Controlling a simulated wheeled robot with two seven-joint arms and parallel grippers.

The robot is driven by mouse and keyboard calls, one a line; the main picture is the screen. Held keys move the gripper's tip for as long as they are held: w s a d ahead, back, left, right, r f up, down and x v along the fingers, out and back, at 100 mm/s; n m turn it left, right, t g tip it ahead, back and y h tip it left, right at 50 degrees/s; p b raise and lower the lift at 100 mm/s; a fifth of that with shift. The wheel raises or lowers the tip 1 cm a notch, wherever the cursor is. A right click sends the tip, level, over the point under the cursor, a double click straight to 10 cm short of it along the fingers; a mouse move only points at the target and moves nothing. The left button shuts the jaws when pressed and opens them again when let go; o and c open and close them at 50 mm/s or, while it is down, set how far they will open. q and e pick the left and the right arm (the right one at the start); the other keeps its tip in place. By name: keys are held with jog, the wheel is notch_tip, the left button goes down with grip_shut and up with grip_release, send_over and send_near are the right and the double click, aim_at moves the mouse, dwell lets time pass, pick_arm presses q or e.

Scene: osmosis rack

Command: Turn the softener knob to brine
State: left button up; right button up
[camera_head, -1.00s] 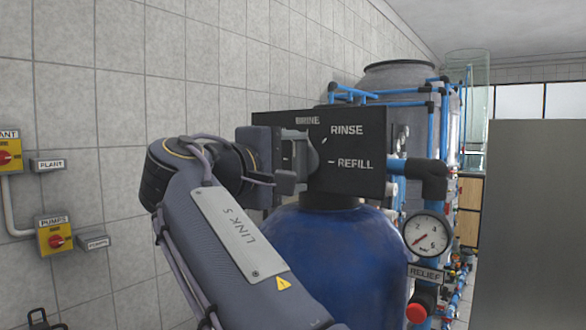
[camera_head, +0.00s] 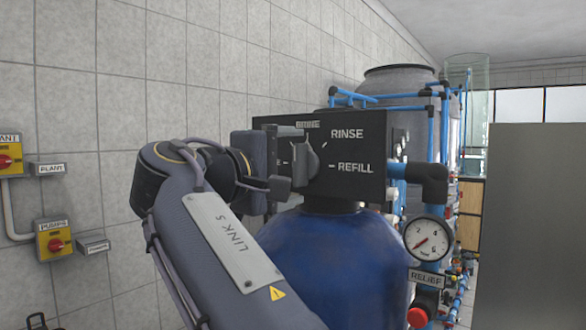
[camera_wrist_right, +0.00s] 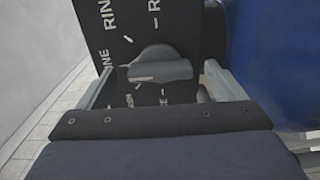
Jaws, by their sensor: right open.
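The softener's black control panel (camera_head: 350,150) carries the labels BRINE, RINSE and REFILL, with a grey knob (camera_head: 309,160) at its middle. BRINE is at the top edge, partly covered by my gripper. My right gripper (camera_head: 290,160) is open in front of the knob, one finger above and one below in the head view. In the right wrist view the knob (camera_wrist_right: 160,66) shows between the two spread fingers (camera_wrist_right: 160,85), with visible gaps on both sides. I cannot tell for sure which label the knob points to. My left gripper is not in view.
A blue tank (camera_head: 330,255) stands below the panel. A pressure gauge (camera_head: 427,239) and a red relief knob (camera_head: 417,317) are on the pipes at right. A tiled wall with red-and-yellow switches (camera_head: 54,242) is at left. A grey panel (camera_head: 540,220) stands at far right.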

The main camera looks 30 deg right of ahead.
jog(key=v, duration=0.7)
jog(key=shift+b, duration=0.35)
jog(key=shift+f, duration=0.1)
